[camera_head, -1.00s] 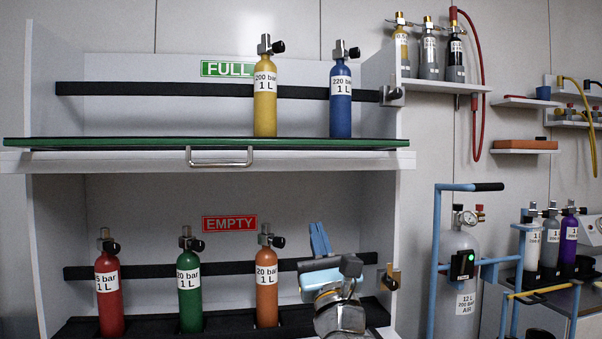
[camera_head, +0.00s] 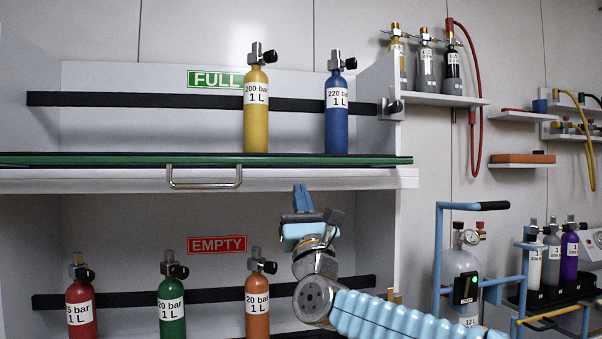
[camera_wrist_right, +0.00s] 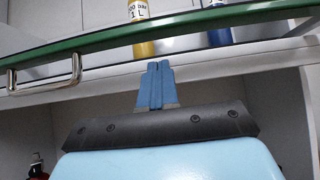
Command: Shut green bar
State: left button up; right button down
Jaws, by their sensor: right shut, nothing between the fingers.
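A long green bar (camera_head: 110,159) runs along the front edge of the upper shelf; it also shows in the wrist view (camera_wrist_right: 115,38). A yellow cylinder (camera_head: 256,125) and a blue cylinder (camera_head: 337,128) stand upright on this shelf, by the green FULL sign (camera_head: 214,79). A black rail (camera_head: 140,100) passes behind them to a black latch (camera_head: 391,106) at its right end. My right gripper (camera_head: 302,193) is shut and empty, below the shelf's front edge. In the wrist view its blue fingertips (camera_wrist_right: 155,68) point up towards the green bar, apart from it. My left gripper is out of view.
A metal handle (camera_head: 205,184) sticks out below the green bar, left of my gripper. Red, green and orange cylinders (camera_head: 257,305) stand on the lower shelf by the red EMPTY sign (camera_head: 216,245). A blue-framed trolley (camera_head: 438,260) stands at the right.

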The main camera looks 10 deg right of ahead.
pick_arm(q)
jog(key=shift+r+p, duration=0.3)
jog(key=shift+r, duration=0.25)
pick_arm(e)
jog(key=shift+s+r, duration=0.1)
jog(key=shift+r, duration=1.7)
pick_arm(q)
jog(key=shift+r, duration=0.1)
